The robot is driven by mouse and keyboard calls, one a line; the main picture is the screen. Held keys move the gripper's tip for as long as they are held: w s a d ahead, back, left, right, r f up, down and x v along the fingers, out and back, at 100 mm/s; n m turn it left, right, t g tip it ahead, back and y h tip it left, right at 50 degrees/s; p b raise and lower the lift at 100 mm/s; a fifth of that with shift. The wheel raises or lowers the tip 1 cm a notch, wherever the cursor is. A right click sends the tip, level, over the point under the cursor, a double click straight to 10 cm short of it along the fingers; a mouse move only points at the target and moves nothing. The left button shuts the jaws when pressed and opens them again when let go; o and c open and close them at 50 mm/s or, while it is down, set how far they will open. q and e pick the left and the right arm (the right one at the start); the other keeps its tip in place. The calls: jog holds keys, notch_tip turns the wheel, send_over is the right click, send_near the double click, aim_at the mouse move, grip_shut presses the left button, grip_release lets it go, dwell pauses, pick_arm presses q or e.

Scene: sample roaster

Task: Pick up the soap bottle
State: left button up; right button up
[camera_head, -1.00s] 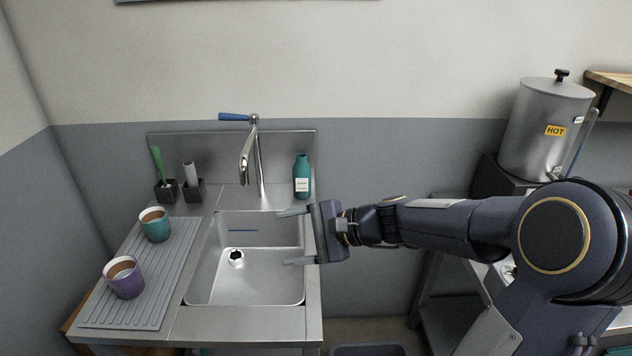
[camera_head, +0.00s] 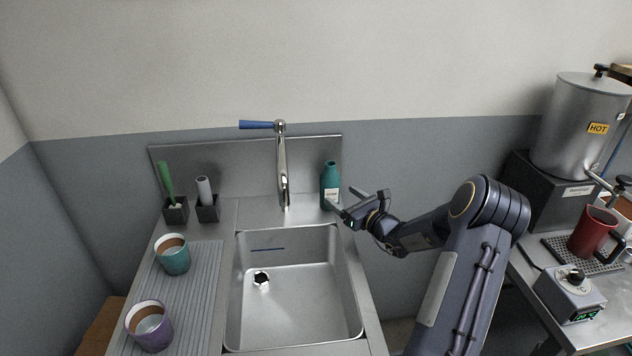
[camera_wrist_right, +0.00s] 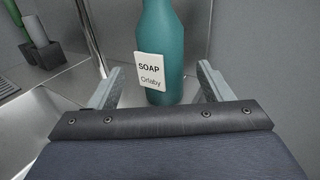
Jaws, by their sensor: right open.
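The soap bottle (camera_head: 330,181) is teal with a white label and stands upright at the back right corner of the sink unit. In the right wrist view the bottle (camera_wrist_right: 165,50) shows its SOAP label, centred just beyond and between the two fingers. My right gripper (camera_head: 343,200) is open and empty, close in front of the bottle. In the wrist view its fingers (camera_wrist_right: 160,85) are spread to either side of the bottle's lower part. I cannot tell whether either finger touches it. My left gripper is not in view.
The tap (camera_head: 282,165) stands left of the bottle, behind the empty sink basin (camera_head: 295,300). Two brush holders (camera_head: 207,208) stand further left. A teal cup (camera_head: 173,255) and a purple cup (camera_head: 149,327) are on the ribbed drainer. A hot water urn (camera_head: 580,125) and red mug (camera_head: 592,233) are at right.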

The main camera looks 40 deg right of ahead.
aim_at(337, 191)
jog(key=shift+w+d, duration=0.1)
jog(key=shift+w, duration=1.3)
jog(key=shift+w+p, duration=0.3)
jog(key=shift+w, duration=0.05)
jog(key=w+p, duration=0.1)
jog(key=w, duration=0.4)
jog(key=shift+w, duration=0.15)
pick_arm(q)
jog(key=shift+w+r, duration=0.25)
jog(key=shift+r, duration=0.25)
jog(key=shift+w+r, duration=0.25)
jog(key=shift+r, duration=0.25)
pick_arm(e)
jog(key=shift+c, duration=0.3)
jog(key=shift+r, duration=0.1)
jog(key=c, duration=1.2)
